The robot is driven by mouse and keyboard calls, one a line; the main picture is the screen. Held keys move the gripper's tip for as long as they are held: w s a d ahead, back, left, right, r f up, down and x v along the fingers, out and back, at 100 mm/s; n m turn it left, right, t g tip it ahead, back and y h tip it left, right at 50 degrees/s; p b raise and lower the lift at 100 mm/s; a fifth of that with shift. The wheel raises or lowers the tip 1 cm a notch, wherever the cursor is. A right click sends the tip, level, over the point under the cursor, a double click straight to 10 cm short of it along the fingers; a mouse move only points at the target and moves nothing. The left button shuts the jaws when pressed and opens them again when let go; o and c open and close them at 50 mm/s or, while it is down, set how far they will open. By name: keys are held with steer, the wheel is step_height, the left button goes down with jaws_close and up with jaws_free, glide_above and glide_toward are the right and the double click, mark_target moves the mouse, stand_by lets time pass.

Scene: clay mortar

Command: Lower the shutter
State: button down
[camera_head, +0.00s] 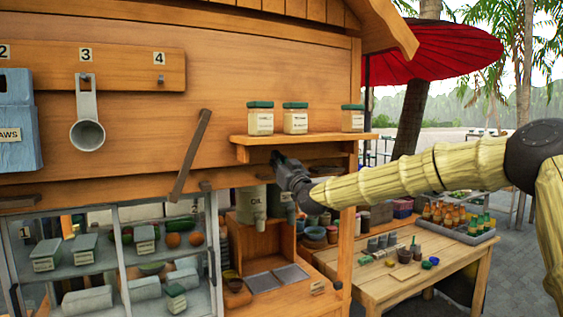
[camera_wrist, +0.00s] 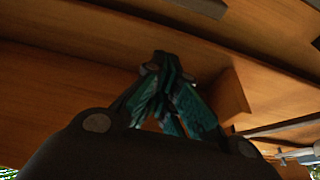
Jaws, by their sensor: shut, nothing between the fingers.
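The stall front has a broad wooden panel (camera_head: 215,85) above a counter opening; I cannot tell for sure which part is the shutter. A dark diagonal bar (camera_head: 190,155) crosses the lower part of this panel. My gripper (camera_head: 275,156) is shut and empty, just below the jar shelf (camera_head: 300,139) and above the opening. In the wrist view my gripper (camera_wrist: 161,62) has its fingertips together, close to brown wooden boards (camera_wrist: 75,75) and a wooden block (camera_wrist: 230,95). I cannot tell whether the tips touch the wood.
Several green-lidded jars (camera_head: 295,118) stand on the shelf. A grey dispenser (camera_head: 251,206) hangs below it. A glass display case (camera_head: 110,255) is at the lower left. A hanging ladle (camera_head: 87,133) is at the left. A side table (camera_head: 400,275) with bottles stands at the right.

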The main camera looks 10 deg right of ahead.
steer(key=shift+w+a+r, duration=0.2)
steer(key=shift+w+r, duration=0.1)
steer(key=shift+w, duration=0.3)
steer(key=shift+w+f+p, duration=0.2)
steer(key=shift+f+p, duration=0.05)
steer(key=shift+p, duration=0.2)
steer(key=shift+f+p, duration=0.75)
steer(key=shift+f, duration=0.75)
steer(key=shift+a+f, duration=0.1)
steer(key=shift+f, duration=0.25)
steer(key=shift+s, duration=0.1)
step_height(320, 180, down, 58)
steer(key=b, duration=3.5)
